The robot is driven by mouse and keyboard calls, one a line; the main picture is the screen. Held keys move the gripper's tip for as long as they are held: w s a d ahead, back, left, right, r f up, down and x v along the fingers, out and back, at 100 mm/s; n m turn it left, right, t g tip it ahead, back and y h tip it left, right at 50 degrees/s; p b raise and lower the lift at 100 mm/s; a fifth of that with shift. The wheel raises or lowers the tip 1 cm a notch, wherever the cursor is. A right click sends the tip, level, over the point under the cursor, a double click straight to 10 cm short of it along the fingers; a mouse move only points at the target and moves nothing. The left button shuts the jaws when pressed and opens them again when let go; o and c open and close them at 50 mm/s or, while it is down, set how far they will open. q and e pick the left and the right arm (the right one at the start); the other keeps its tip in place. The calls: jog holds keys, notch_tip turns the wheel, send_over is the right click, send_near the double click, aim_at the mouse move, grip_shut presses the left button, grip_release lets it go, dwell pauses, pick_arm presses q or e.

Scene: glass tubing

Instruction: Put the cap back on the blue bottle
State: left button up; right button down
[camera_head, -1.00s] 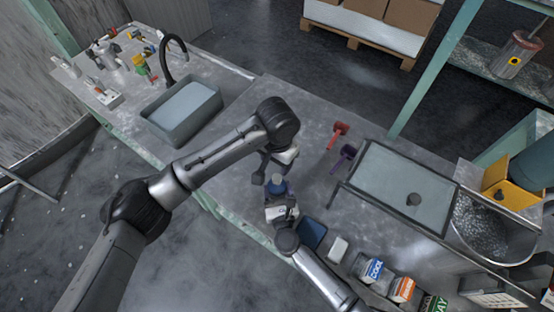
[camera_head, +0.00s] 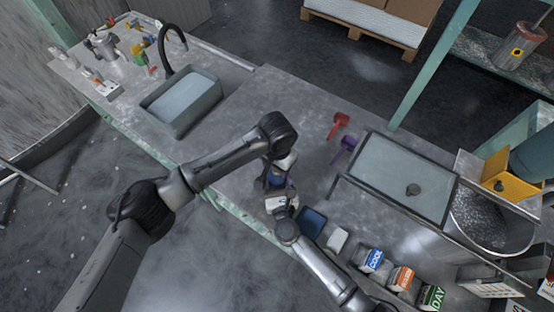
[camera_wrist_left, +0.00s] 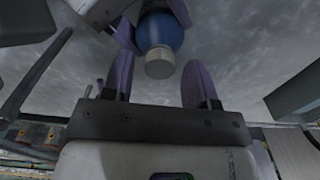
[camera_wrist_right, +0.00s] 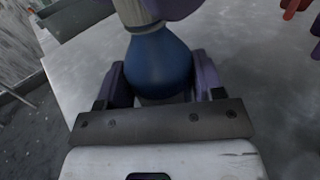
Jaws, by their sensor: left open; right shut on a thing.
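The blue bottle (camera_wrist_right: 158,65) is upright between the fingers of my right gripper (camera_wrist_right: 155,85), which is shut on its body. A pale cap-like piece (camera_wrist_left: 160,63) shows at the bottle's neck in the left wrist view; its fit on the neck cannot be told. My left gripper (camera_wrist_left: 157,78) is open, with its purple fingers on either side of this pale piece. In the head view the bottle (camera_head: 277,181) is partly hidden by the left gripper above it, and the right gripper (camera_head: 281,196) is below.
A blue tray-like item (camera_head: 312,222) and a white block (camera_head: 338,240) lie close to the right arm. Several labelled boxes (camera_head: 373,260) line the front edge. Red (camera_head: 340,124) and purple (camera_head: 346,149) items lie behind, beside a framed panel (camera_head: 385,165). The counter toward the sink (camera_head: 182,98) is clear.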

pick_arm(q)
jog(key=shift+f, duration=0.25)
jog(key=shift+c, duration=0.2)
jog(key=c, duration=0.9)
jog(key=shift+m, duration=0.9)
jog(key=shift+c, duration=0.2)
jog(key=o, duration=1)
jog(key=shift+r, duration=2.3)
